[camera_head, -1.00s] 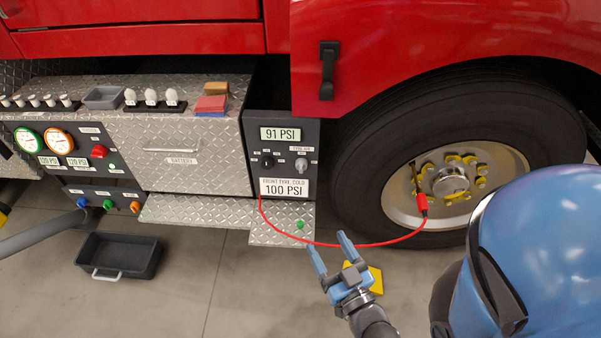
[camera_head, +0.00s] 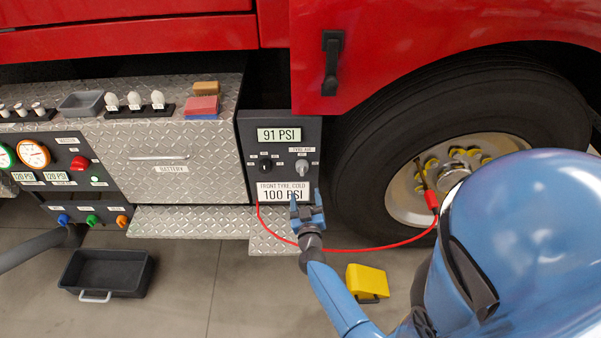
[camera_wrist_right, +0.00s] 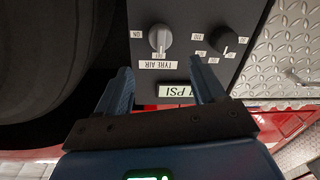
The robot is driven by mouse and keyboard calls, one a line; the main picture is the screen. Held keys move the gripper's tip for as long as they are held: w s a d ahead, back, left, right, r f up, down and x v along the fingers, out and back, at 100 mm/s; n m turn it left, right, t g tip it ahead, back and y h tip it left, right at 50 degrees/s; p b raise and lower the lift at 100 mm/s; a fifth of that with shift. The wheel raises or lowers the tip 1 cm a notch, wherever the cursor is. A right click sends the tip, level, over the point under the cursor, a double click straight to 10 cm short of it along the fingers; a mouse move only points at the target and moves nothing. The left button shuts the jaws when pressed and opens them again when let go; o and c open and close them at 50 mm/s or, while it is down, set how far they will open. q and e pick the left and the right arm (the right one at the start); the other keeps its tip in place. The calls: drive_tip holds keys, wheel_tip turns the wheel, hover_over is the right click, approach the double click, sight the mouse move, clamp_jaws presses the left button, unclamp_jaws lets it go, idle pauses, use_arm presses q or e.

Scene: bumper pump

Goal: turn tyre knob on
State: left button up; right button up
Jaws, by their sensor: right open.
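The tyre air knob (camera_head: 302,166) is a grey knob on the right side of the dark control panel, under a small "TYRE AIR" label. It also shows in the right wrist view (camera_wrist_right: 159,39), upside down, its grip upright in the picture and an "ON" mark to its left. My right gripper (camera_head: 306,197) is in front of the panel's lower part, below the knob, covering part of the "100 PSI" plate (camera_head: 283,192). In the wrist view its two fingers (camera_wrist_right: 162,72) are spread and empty, apart from the knob. My left gripper is not in view.
A black knob (camera_head: 265,163) sits left of the grey one, under a "91 PSI" display (camera_head: 279,135). A red hose (camera_head: 370,249) runs from the panel to the wheel (camera_head: 405,200). A yellow block (camera_head: 366,282) and a black tray (camera_head: 105,272) are on the floor.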

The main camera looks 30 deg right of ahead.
sight(303, 172)
drive_tip(key=b+x, duration=0.3)
drive_tip(key=x, duration=0.6)
drive_tip(key=shift+w+d, duration=0.15)
drive_tip(key=shift+w, duration=0.2)
drive_tip(key=shift+w+d, duration=0.25)
drive_tip(key=shift+w, duration=0.25)
drive_tip(key=shift+c, duration=0.2)
drive_tip(key=c, duration=1)
